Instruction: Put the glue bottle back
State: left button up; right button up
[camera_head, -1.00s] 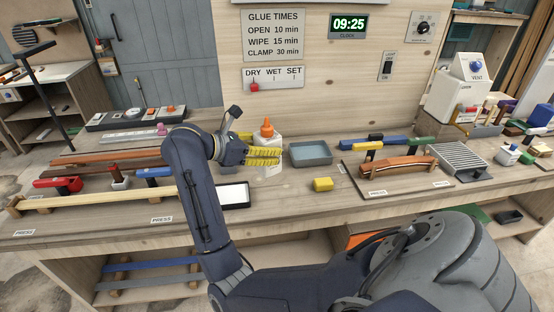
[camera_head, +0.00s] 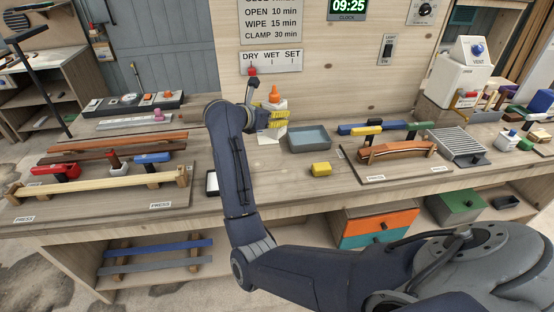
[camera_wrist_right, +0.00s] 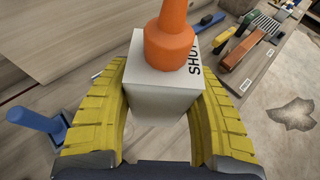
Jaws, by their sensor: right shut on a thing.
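The glue bottle (camera_head: 280,104) is white with an orange nozzle cap and stands upright near the back of the bench, in front of the wooden panel. My right gripper (camera_head: 272,119), with yellow ribbed fingers, is shut around its body. In the right wrist view the bottle (camera_wrist_right: 165,88) sits between the two yellow fingers, with its cap (camera_wrist_right: 170,38) toward the camera and part of a printed word on its side. Whether its base touches the bench is hard to tell. My left gripper is not in view.
A blue-grey tray (camera_head: 310,139) lies right of the bottle, with a yellow block (camera_head: 321,169) in front. A curved wooden strip on a board (camera_head: 395,150) is further right. Clamped strips (camera_head: 95,185) fill the left.

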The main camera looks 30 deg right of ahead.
notch_tip(320, 180, down, 17)
jog(key=shift+r, duration=0.2)
dwell(0.5)
jog(key=o, duration=1.5)
jog(key=shift+f, duration=0.2)
jog(key=shift+a+r, duration=0.1)
jog(key=shift+r, duration=0.1)
jog(key=shift+v, duration=2.65)
